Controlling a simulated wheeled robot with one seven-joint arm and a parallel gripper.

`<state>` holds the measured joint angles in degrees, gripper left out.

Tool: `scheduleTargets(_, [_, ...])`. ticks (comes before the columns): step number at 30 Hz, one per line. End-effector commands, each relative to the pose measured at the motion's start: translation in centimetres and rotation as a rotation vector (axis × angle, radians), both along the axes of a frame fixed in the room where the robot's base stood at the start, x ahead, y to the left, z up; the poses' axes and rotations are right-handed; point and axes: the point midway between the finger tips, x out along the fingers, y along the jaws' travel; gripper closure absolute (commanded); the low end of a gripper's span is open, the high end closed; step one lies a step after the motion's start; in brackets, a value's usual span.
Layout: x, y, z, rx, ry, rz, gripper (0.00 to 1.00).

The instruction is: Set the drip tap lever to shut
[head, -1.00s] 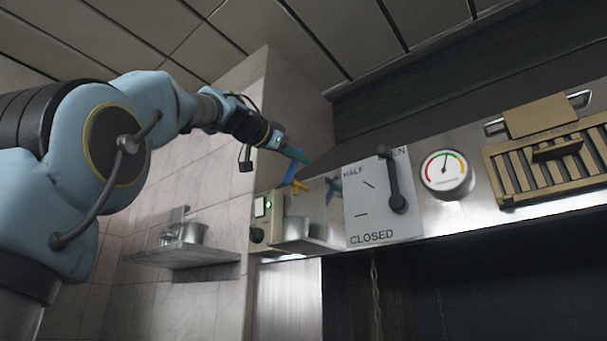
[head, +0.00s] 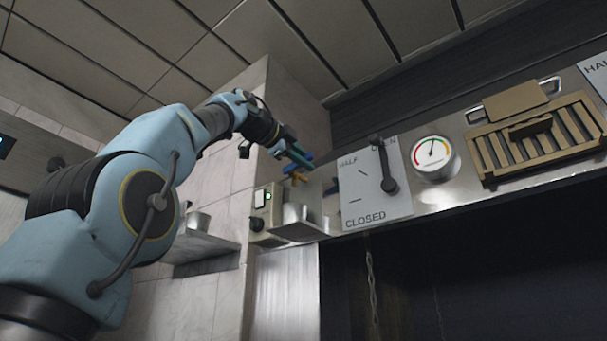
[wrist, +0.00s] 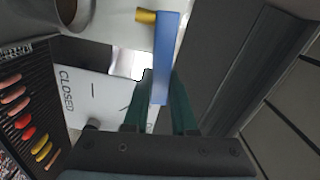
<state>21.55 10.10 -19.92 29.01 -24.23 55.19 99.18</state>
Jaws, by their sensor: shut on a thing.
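The drip tap has a brass body (head: 299,178) and a blue lever (head: 301,163), on the left end of the steel hood. My gripper (head: 297,156) is at the lever, its green fingers over it. In the wrist view the blue lever (wrist: 169,50) runs down between the two green fingers (wrist: 160,98), which are shut on it. The brass part (wrist: 146,16) shows beside the lever's far end. The fingers hide part of the lever in the head view.
A steel drip cup (head: 302,220) sits below the tap, beside a switch box (head: 265,212) with a green light. To the right are a panel marked HALF and CLOSED with a dark lever (head: 386,165), a gauge (head: 435,158) and a brass vent (head: 535,135). Sausages (wrist: 25,120) lie on a grill below.

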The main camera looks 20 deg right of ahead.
Motion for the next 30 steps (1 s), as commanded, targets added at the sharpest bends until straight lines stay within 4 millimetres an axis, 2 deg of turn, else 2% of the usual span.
scheduleTargets(10, [-0.12,-0.12,-1.06,0.071,-0.124,-0.003,1.00])
scheduleTargets(27, [-0.12,-0.12,-1.19,0.087,-0.146,-0.004,1.00])
scheduleTargets(28, [-0.12,-0.13,-1.20,0.087,-0.146,-0.004,0.72])
scheduleTargets(30, [-0.11,-0.12,-1.18,0.086,-0.147,-0.004,0.64])
